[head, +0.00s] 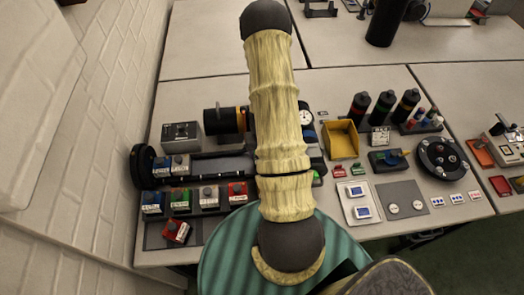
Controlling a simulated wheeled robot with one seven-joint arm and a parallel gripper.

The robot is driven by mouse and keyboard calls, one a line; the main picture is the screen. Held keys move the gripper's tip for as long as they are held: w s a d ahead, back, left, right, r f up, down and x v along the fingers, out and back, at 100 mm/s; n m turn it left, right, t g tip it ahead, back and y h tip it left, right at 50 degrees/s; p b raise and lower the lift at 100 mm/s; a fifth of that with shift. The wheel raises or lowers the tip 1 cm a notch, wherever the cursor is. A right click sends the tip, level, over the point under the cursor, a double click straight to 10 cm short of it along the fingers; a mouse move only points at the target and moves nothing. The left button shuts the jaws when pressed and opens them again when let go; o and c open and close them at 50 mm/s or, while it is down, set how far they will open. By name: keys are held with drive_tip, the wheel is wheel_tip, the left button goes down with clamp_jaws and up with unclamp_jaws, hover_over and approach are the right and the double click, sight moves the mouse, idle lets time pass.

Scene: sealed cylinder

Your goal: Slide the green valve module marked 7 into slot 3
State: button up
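A green module (180,199) stands in the front row on the left side of the table, between a blue module (152,203) and a grey module (209,198). Its number is too small to read. Another bit of green (317,179) shows at the right edge of my arm, mostly hidden. Behind the row runs a dark rail (222,168) with a blue module (161,166) and a grey module (181,165) at its left end. Slot numbers cannot be read, and my arm covers the rail's right part. My gripper does not show.
A red module (238,192) ends the row; another red module (176,231) lies tilted in front. A grey box (181,134) and dark cylinder (224,120) stand behind the rail. A yellow bin (341,139), bottles (383,108) and white tray (358,203) are right. A wall borders the left.

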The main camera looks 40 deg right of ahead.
sight(208, 167)
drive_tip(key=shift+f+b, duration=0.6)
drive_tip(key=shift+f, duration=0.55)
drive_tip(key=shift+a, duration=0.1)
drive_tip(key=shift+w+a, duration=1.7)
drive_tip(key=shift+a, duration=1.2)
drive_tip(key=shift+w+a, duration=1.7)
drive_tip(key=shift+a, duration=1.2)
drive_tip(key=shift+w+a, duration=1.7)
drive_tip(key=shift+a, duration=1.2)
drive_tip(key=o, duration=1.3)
